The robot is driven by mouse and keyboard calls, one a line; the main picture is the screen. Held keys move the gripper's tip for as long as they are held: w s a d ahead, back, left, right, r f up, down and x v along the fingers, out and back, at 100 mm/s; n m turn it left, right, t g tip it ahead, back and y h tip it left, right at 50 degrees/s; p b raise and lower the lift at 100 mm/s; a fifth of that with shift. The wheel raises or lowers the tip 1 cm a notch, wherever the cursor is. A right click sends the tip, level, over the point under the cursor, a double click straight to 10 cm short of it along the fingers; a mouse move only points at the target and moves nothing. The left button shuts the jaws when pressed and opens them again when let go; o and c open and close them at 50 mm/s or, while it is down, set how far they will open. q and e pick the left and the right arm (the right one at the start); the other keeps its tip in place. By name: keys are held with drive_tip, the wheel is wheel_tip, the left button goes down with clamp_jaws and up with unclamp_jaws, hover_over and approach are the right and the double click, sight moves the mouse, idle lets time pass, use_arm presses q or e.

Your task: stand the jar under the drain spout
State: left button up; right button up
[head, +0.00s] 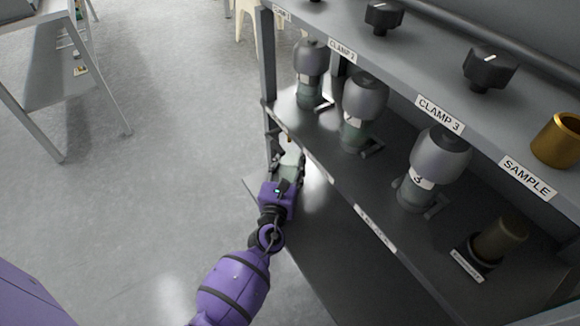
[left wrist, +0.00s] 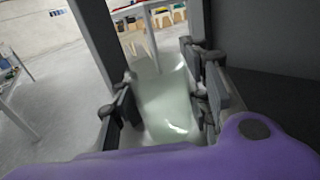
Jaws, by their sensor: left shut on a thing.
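The jar (head: 290,165) is a pale green translucent vessel. My left gripper (head: 288,160) is shut on it at the left end of the rack, below the middle shelf's front edge and over the lower shelf. In the left wrist view the jar (left wrist: 166,105) fills the space between the two dark fingers and looks roughly upright. A small brass-coloured piece, perhaps the drain spout (head: 289,138), shows just above the jar near the shelf's left corner. I cannot tell whether the jar is directly under it or whether its base touches the lower shelf. My right gripper is out of view.
The lower shelf (head: 330,245) is bare to the right. The middle shelf (head: 330,136) holds several grey-topped vessels, and a dark cylinder (head: 500,238) stands at right. Black knobs and a brass cup (head: 558,140) are on top. A rack post (head: 268,60) stands close by.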

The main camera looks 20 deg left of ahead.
use_arm(q)
drive_tip(key=shift+f+b, duration=0.3)
drive_tip(key=shift+f, duration=0.35)
drive_tip(key=o, duration=1.1)
drive_tip(key=shift+c, duration=0.2)
drive_tip(key=shift+s+r+p, duration=0.1)
drive_tip(key=shift+r+p, duration=0.25)
drive_tip(key=s, duration=0.4)
drive_tip(key=s+d, duration=0.1)
drive_tip(key=s, duration=0.6)
drive_tip(key=shift+s+d+f, duration=0.1)
drive_tip(key=shift+s+d, duration=0.2)
drive_tip(key=shift+s, duration=0.05)
